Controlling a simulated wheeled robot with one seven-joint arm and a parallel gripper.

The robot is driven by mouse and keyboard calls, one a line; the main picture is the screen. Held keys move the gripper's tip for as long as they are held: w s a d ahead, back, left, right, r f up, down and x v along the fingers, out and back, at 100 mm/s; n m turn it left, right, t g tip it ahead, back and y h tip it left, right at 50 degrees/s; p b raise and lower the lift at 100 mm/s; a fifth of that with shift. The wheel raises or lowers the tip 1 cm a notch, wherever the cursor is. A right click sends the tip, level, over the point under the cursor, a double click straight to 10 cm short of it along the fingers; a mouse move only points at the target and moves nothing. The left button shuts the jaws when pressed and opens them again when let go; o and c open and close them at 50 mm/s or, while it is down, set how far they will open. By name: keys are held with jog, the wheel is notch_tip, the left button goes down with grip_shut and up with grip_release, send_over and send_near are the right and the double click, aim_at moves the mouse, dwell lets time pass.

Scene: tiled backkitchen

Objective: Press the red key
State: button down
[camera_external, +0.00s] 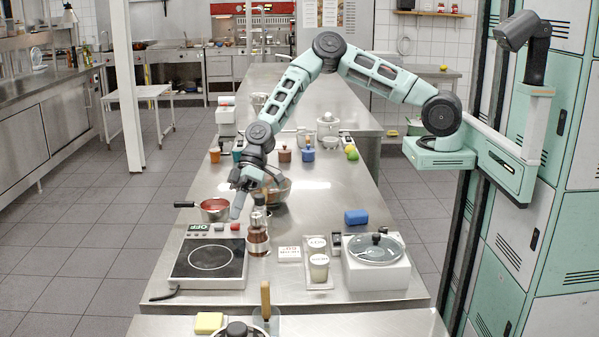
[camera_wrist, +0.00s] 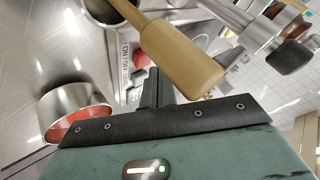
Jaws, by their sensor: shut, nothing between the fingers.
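The hot plate (camera_external: 210,262) is a black-topped unit with a white ring, at the left of the steel counter. Along its back edge are a small display reading OFF (camera_external: 199,227) and the red key (camera_external: 235,227). The wrist view shows the red key (camera_wrist: 140,57) next to ON/OFF lettering, just beyond the fingers. My gripper (camera_external: 236,212) points down over the back right corner of the hot plate, with its fingers shut and empty. The fingers also show in the wrist view (camera_wrist: 152,92). I cannot tell whether the fingertips touch the panel.
A saucepan with red contents (camera_external: 213,208) stands behind the hot plate. A glass coffee maker (camera_external: 258,242) stands close to the right of my gripper. A wooden handle (camera_wrist: 178,55) lies close across the wrist view. A lidded white appliance (camera_external: 375,270) is farther right.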

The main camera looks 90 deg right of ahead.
jog(key=shift+f, duration=0.25)
jog(key=shift+f+b, duration=0.45)
jog(key=shift+b, duration=0.1)
dwell(0.5)
jog(key=shift+r, duration=0.1)
jog(key=shift+r+p, duration=0.4)
jog(key=shift+r, duration=0.4)
notch_tip(320, 180, up, 6)
jog(key=p, duration=0.2)
jog(key=shift+p, duration=0.4)
